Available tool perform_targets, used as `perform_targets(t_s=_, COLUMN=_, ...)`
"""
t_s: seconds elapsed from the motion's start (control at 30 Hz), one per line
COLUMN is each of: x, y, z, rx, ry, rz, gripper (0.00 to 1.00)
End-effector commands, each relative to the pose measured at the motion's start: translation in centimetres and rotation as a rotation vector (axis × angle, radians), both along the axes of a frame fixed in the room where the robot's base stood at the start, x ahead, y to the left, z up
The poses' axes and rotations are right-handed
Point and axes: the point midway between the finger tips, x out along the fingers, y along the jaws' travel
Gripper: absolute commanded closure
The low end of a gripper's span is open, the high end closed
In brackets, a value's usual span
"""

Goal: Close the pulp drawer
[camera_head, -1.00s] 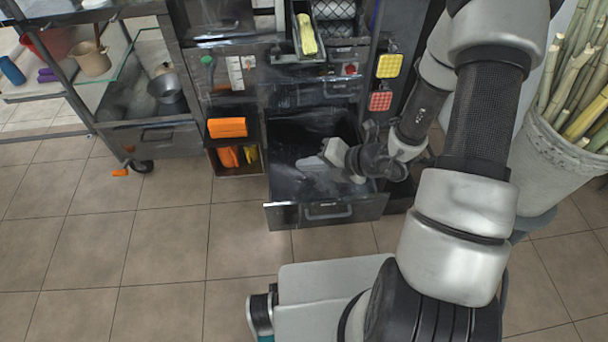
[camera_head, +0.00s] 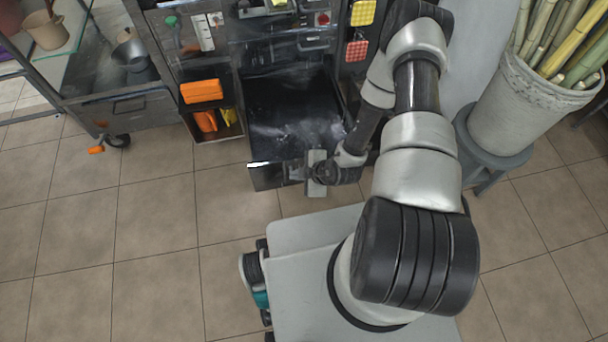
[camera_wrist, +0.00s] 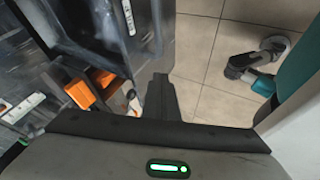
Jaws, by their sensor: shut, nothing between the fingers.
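The pulp drawer (camera_head: 268,174) is a dark, box-shaped drawer low in the press cabinet. It is pulled out, and its empty-looking dark interior shows from above. My gripper (camera_head: 298,172) is at the right part of the drawer's front edge, on the outer side, and covers part of the front panel. I cannot tell whether the fingers touch the panel. My gripper holds nothing.
An open compartment with orange items (camera_head: 205,120) is left of the drawer. A wheeled metal cart (camera_head: 120,112) stands farther left. A grey bucket of cane (camera_head: 510,110) stands on a stool at the right. The tiled floor before the drawer is clear.

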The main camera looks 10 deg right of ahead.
Motion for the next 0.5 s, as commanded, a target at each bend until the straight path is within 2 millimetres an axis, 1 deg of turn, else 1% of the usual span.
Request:
perform_targets(t_s=0.03, x=0.5, y=0.5, z=-1.2, rx=0.0, ry=0.0, rz=0.002, gripper=1.0)
perform_targets(t_s=0.07, x=0.7, y=0.7, z=-1.6, rx=-0.001, ry=0.0, rz=0.002, gripper=1.0)
perform_targets(t_s=0.1, x=1.7, y=0.4, z=-1.2, rx=-0.002, ry=-0.006, rz=0.001, gripper=1.0)
perform_targets(t_s=0.13, x=2.3, y=0.4, z=-1.1, rx=-0.002, ry=-0.005, rz=0.0, gripper=1.0)
perform_targets(t_s=0.27, x=3.7, y=0.5, z=-1.1, rx=-0.001, ry=-0.003, rz=0.002, gripper=1.0)
perform_targets(t_s=0.4, x=4.5, y=0.5, z=-1.0, rx=0.001, ry=-0.001, rz=0.002, gripper=1.0)
perform_targets(t_s=0.5, x=4.6, y=0.5, z=-0.9, rx=0.0, ry=0.0, rz=0.002, gripper=1.0)
